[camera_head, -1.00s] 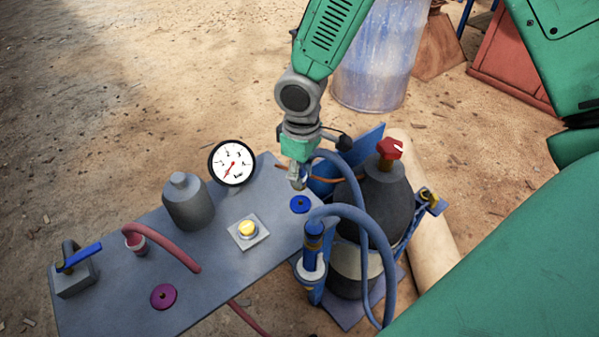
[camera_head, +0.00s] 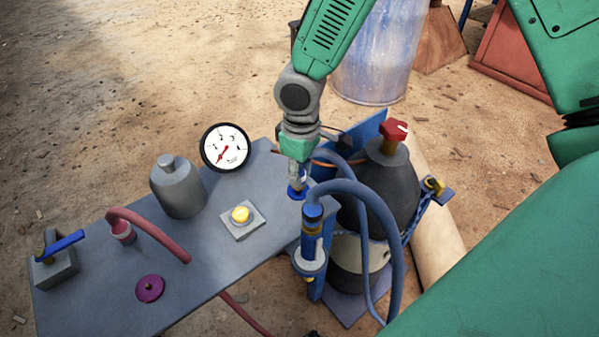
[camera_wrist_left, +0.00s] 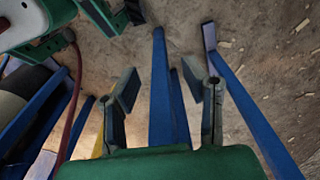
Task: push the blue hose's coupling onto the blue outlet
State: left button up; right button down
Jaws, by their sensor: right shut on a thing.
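In the head view my right gripper (camera_head: 298,178) reaches down from the top, shut on the blue hose's coupling, which is mostly hidden by the fingers. The blue hose (camera_head: 331,160) curves away from it to the right and down. The blue outlet (camera_head: 296,192) is a blue disc at the right end of the grey bench, directly under the gripper tip. The tip overlaps the disc, and I cannot tell whether the coupling is seated on it. My left gripper (camera_wrist_left: 165,100) shows only in the left wrist view, its two fingers apart with nothing held between them.
The grey bench (camera_head: 90,292) carries a gauge (camera_head: 225,148), a grey bottle (camera_head: 177,189), a yellow button (camera_head: 240,215), a purple disc (camera_head: 150,289), a red hose (camera_head: 150,229) and a blue lever (camera_head: 60,245). A dark tank (camera_head: 385,190) with a red knob stands right of the outlet.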

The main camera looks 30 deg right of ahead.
aim_at(301, 168)
jog(key=shift+p, duration=1.15)
dwell(1.6)
jog(key=shift+f, duration=0.55)
dwell(0.4)
jog(key=c, duration=1.2)
grip_release()
jog(key=shift+r, duration=0.1)
notch_tip(301, 168, up, 12)
jog(key=shift+f, duration=0.15)
